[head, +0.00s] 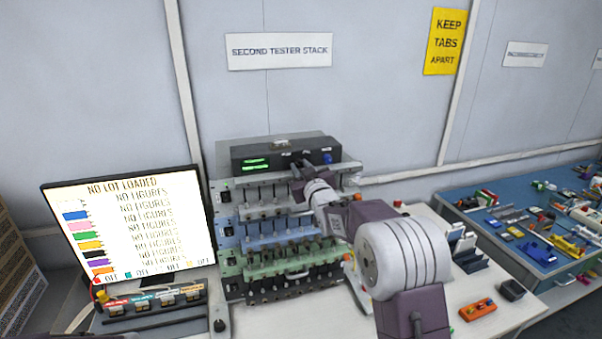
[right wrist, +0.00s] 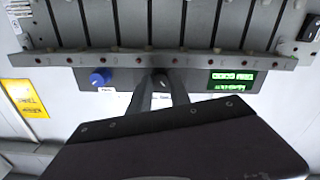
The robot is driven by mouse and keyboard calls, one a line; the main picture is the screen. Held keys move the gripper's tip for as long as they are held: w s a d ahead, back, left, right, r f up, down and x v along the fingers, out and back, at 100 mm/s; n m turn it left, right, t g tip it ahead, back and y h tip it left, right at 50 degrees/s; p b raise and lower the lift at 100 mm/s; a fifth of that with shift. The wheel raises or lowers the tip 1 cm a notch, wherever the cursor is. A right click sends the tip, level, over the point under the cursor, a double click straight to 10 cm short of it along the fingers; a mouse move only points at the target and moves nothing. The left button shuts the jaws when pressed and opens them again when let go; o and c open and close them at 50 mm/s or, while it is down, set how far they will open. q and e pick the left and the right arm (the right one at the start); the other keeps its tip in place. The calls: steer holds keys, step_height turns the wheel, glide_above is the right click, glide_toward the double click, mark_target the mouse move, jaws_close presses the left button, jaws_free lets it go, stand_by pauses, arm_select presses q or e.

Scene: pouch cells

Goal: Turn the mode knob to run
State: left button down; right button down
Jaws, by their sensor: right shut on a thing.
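The black control unit (head: 240,156) sits on top of the rack, with two green readouts and a blue knob (head: 327,158) on its front. In the right wrist view, where the scene appears upside down, the unit shows the blue knob (right wrist: 99,78) and a dark knob (right wrist: 160,80) at its middle. My right gripper (right wrist: 161,90) is shut on this dark knob, one finger on each side. In the head view my right gripper (head: 300,167) reaches the unit's front and hides the dark knob. The knob's pointer and label cannot be read. My left gripper is out of view.
Below the unit are rack rows (head: 270,230) with several clamps. A monitor (head: 135,225) reading "NO LOT LOADED" stands at the left. A blue-topped bench (head: 560,262) with scattered parts is at the right. An orange block (head: 478,309) lies on the white table.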

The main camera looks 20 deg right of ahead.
steer(key=c, duration=1.2)
jaws_free()
steer(key=shift+s+f+b, duration=0.1)
steer(key=shift+s+b, duration=0.2)
steer(key=shift+s, duration=0.1)
steer(key=s+b, duration=0.2)
steer(key=s, duration=0.6)
steer(key=shift+d+b, duration=0.15)
steer(key=shift+b, duration=0.2)
